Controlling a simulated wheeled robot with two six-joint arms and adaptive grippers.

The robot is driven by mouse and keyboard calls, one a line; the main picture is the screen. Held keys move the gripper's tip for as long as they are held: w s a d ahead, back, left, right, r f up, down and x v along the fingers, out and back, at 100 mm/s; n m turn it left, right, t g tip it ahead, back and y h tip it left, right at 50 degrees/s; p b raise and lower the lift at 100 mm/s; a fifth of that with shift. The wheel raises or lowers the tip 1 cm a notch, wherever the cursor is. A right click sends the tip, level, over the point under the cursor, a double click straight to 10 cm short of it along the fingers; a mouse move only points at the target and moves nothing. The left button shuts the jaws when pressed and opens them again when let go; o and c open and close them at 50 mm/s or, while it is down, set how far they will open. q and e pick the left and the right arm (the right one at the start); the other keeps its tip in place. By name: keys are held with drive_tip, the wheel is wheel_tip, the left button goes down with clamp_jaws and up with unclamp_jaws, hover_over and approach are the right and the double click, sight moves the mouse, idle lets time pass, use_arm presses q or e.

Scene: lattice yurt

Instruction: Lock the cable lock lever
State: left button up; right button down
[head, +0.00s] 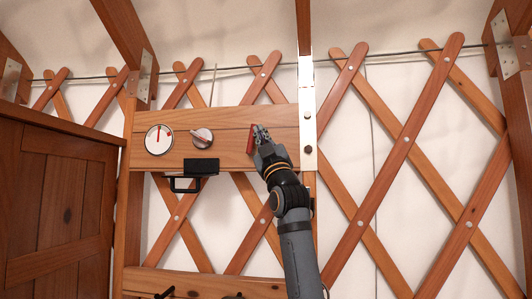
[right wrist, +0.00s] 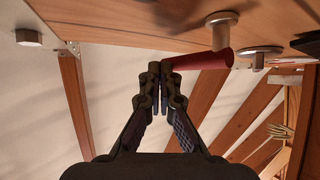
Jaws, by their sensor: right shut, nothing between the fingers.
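The red lever (head: 251,138) is mounted on the wooden board (head: 229,119), near its right part, and stands roughly upright with a slight tilt in the head view. In the right wrist view the red lever (right wrist: 203,61) runs sideways from a round metal pivot (right wrist: 222,20). My right gripper (head: 261,133) is at the lever's right side; its fingertips (right wrist: 159,72) are shut and empty. The lever's end lies right by the fingertips; I cannot tell whether they touch. My left gripper is not in view.
A white dial (head: 159,139) and a round knob (head: 202,138) sit on the board to the left. A black box (head: 201,167) with a handle juts out below them. A metal-plated post (head: 307,105) stands close right of the gripper. A wooden cabinet (head: 55,215) is at far left.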

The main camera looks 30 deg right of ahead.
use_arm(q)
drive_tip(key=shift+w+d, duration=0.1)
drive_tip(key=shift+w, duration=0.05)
use_arm(e)
wheel_tip(320, 180, up, 10)
idle(0.4)
idle(0.4)
